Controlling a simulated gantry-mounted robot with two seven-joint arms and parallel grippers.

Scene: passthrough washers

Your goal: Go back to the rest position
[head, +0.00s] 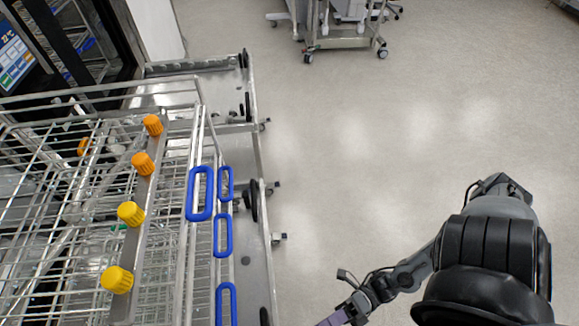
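My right arm comes in from the lower right over the open floor. Its wrist end with the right gripper (338,317) is at the bottom edge, right of the wire rack. A purple piece shows at its tip, and the frame edge cuts it off. I cannot tell whether the fingers are open or shut. My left arm and gripper are not in view.
A wire rack (197,143) with blue handles (200,193) and orange and yellow knobs (118,280) fills the left, on a metal cart (250,285). A washer with a screen (14,60) stands at upper left. A wheeled cart (340,43) stands far back. The middle floor is clear.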

